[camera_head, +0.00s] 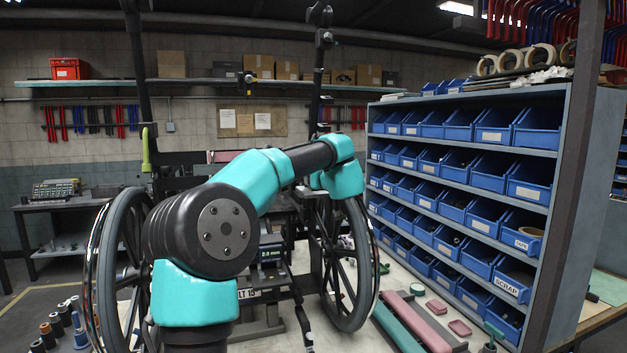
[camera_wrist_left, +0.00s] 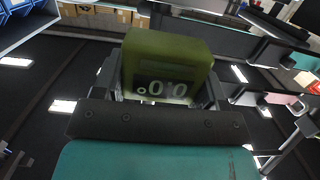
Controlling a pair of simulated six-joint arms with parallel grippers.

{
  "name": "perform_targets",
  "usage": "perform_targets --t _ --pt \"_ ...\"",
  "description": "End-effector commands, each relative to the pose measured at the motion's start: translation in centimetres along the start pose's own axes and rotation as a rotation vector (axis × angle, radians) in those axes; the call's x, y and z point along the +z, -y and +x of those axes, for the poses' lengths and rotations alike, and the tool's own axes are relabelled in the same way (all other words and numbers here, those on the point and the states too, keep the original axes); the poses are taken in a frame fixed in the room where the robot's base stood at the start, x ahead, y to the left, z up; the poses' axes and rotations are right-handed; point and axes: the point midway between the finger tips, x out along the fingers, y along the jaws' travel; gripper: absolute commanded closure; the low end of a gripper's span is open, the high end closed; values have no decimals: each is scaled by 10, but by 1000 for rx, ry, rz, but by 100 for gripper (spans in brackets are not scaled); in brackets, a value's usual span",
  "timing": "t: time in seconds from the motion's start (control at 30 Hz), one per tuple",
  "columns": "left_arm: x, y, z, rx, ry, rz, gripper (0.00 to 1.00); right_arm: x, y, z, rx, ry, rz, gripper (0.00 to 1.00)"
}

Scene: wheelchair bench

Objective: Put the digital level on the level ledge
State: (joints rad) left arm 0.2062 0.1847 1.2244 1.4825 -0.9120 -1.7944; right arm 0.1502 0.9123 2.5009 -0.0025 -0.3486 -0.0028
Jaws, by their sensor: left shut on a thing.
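In the left wrist view the digital level (camera_wrist_left: 168,58) is an olive-green block with a dark display showing pale digits. My left gripper (camera_wrist_left: 165,90) is shut on it, with dark jaws on both sides. In the head view my teal and black left arm reaches over the wheelchair bench; its jaws and the held level cannot be made out behind the arm. A dark device with a small lit display (camera_head: 271,250) shows between the wheels; I cannot tell what it is. I cannot tell for certain which surface is the level ledge. My right gripper is out of view.
Large spoked wheels stand left (camera_head: 112,270) and right (camera_head: 348,265) of my arm. A rack of blue bins (camera_head: 465,170) fills the right side. Red and green padded bars (camera_head: 425,320) lie on the bench at lower right. Thread spools (camera_head: 65,320) stand at lower left.

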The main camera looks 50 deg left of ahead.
Motion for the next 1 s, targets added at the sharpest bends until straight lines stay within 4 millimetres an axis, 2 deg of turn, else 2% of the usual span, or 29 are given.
perform_targets --t 0.03,0.13,0.57,1.0 --pt "-1 0 10 -2 0 -1 65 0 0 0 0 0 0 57" --pt "-3 0 21 -2 0 -1 65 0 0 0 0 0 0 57" --pt "-4 0 27 1 0 -1 65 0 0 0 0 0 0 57" --pt "-8 0 60 0 0 0 65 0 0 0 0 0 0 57"
